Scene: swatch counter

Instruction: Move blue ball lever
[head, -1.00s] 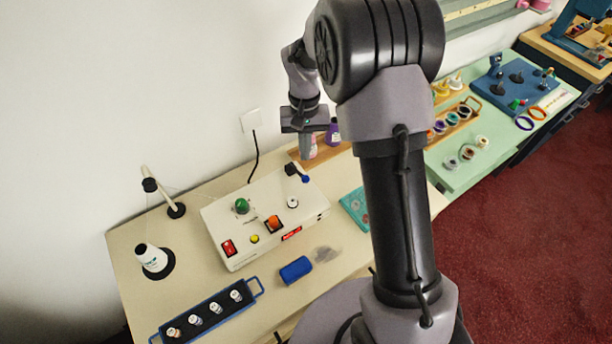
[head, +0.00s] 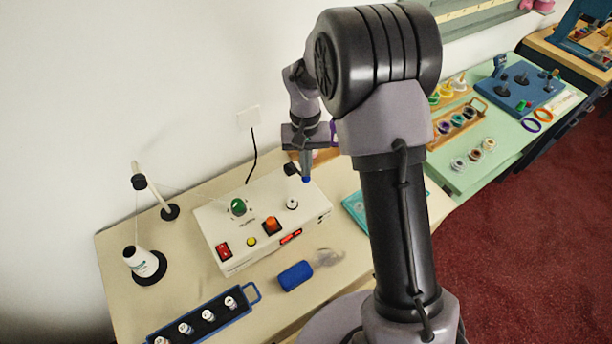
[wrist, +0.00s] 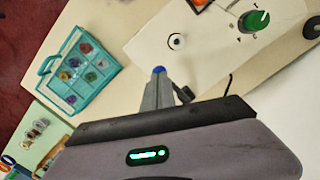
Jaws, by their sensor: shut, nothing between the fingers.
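The blue ball lever has a small blue ball (head: 306,180) on a dark mount (head: 290,169) at the back right corner of a white control box. My gripper (head: 305,170) is shut and empty, pointing down with its tips right at the ball. In the wrist view, the blue ball (wrist: 159,69) shows just past the tips of my closed fingers (wrist: 158,78). The dark lever part (wrist: 184,94) shows beside the fingers. The lever's stem is mostly hidden, and I cannot tell whether the fingers touch the ball.
The control box (head: 221,226) also carries a green knob (head: 238,206), an orange switch (head: 271,225), a red switch (head: 224,251) and a white button (head: 292,204). A thread stand (head: 139,183) is at left. A teal case (wrist: 68,63) lies beside the box. A blue roll (head: 295,276) lies in front.

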